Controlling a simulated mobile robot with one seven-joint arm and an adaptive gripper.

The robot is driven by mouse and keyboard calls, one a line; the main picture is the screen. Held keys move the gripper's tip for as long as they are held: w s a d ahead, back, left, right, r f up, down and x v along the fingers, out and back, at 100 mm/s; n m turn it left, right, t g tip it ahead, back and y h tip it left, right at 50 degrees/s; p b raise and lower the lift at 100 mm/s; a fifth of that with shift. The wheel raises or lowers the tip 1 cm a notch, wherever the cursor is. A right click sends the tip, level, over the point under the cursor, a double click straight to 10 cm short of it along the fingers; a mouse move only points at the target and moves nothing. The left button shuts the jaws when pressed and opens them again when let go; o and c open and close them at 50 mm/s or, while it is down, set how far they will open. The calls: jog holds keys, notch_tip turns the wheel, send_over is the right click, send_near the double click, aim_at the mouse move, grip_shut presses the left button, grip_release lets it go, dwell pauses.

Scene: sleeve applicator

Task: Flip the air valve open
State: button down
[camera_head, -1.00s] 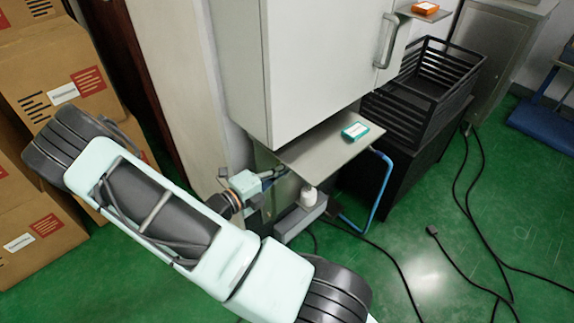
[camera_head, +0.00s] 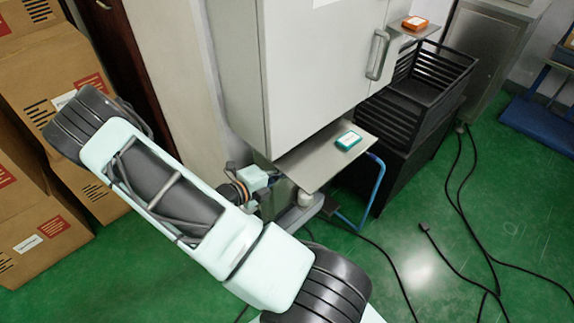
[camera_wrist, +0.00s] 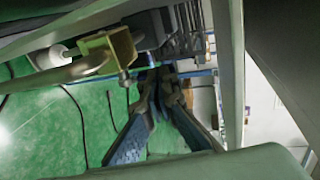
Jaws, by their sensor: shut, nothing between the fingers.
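A brass-yellow block fitting (camera_wrist: 108,48), which looks like the air valve, sits left of my fingertips in the wrist view. A grey pipe (camera_wrist: 65,76) runs into it, and a small metal piece hangs below it. I cannot tell which part is the lever or how it is set. My gripper (camera_wrist: 160,78) is shut and empty, its fingertips right of the fitting and close to a thin blue line (camera_wrist: 190,72). I cannot tell whether they touch. In the head view my gripper (camera_head: 277,177) is partly hidden at the cabinet's lower front edge, and the valve is not discernible.
A metal shelf (camera_head: 310,160) with a teal-labelled box (camera_head: 348,140) juts out below the white cabinet (camera_head: 310,80). A blue tube (camera_head: 376,185) bends down beside it. A black crate (camera_head: 425,85) stands to the right. Cartons (camera_head: 45,90) fill the left. Cables cross the green floor.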

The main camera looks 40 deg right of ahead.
jog(key=shift+d+r+p, duration=0.25)
jog(key=shift+d+p, duration=0.35)
jog(key=shift+d, duration=0.1)
jog(key=shift+w, duration=0.1)
jog(key=v, duration=1.1)
jog(key=shift+a, duration=0.4)
